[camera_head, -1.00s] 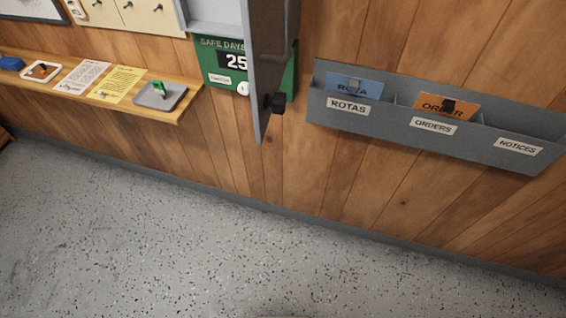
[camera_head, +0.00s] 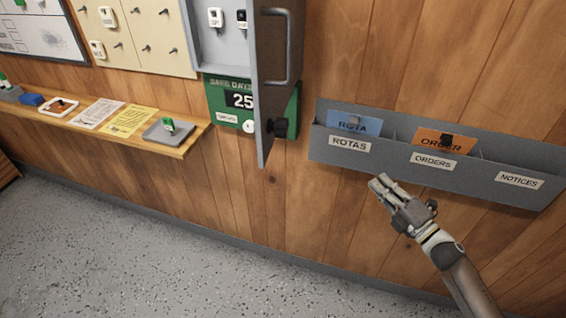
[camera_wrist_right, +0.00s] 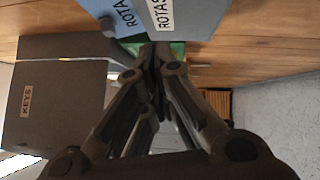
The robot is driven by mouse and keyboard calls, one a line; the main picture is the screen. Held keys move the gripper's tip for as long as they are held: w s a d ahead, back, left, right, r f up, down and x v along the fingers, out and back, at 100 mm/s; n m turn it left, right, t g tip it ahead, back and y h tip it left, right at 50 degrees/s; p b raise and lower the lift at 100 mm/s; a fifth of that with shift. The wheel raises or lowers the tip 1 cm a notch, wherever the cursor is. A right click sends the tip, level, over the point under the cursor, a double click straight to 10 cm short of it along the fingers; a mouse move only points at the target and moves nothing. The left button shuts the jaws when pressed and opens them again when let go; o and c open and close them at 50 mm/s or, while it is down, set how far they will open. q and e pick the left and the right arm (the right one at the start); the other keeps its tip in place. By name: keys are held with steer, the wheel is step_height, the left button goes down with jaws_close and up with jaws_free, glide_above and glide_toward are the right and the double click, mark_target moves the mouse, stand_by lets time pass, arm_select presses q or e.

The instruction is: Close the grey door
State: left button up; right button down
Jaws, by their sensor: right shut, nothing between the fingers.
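The grey door (camera_head: 272,95) stands swung open, out from the wall, on a grey cabinet (camera_head: 222,45) at the upper middle of the head view. It has a dark bar handle and a dark knob near its lower corner. In the right wrist view the door (camera_wrist_right: 65,70) shows a KEYS label. My right gripper (camera_head: 380,184) is shut and empty, right of the door and just below the wall rack. Its closed fingers also show in the right wrist view (camera_wrist_right: 157,50). My left gripper is not in view.
A grey wall rack (camera_head: 400,157) with ROTAS, ORDERS and NOTICES pockets hangs right of the door. A green sign (camera_head: 225,105) is behind the door. A wooden shelf (camera_head: 185,148) with papers and a tray runs left.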

steer(key=s+a+r+n+g+y+b, duration=0.1)
steer(key=s+a+r+n+g+y, duration=0.15)
steer(key=r+n, duration=0.4)
steer(key=s+a+r+n+g+y, duration=0.1)
steer(key=a+r+n+g+y, duration=0.1)
steer(key=a+r+n+y, duration=0.35)
steer(key=n+g, duration=0.8)
steer(key=n, duration=0.5)
glide_toward(268, 155)
steer(key=shift+h, duration=0.3)
steer(key=p+x, duration=0.3)
steer(key=r+p+x, duration=0.1)
steer(key=p+x, duration=0.1)
steer(key=shift+a+r+p, duration=0.1)
steer(key=shift+a+p, duration=0.3)
steer(key=shift+a, duration=0.6)
steer(key=shift+w+a+f, duration=0.1)
steer(key=shift+a+f, duration=0.05)
steer(key=shift+f, duration=0.1)
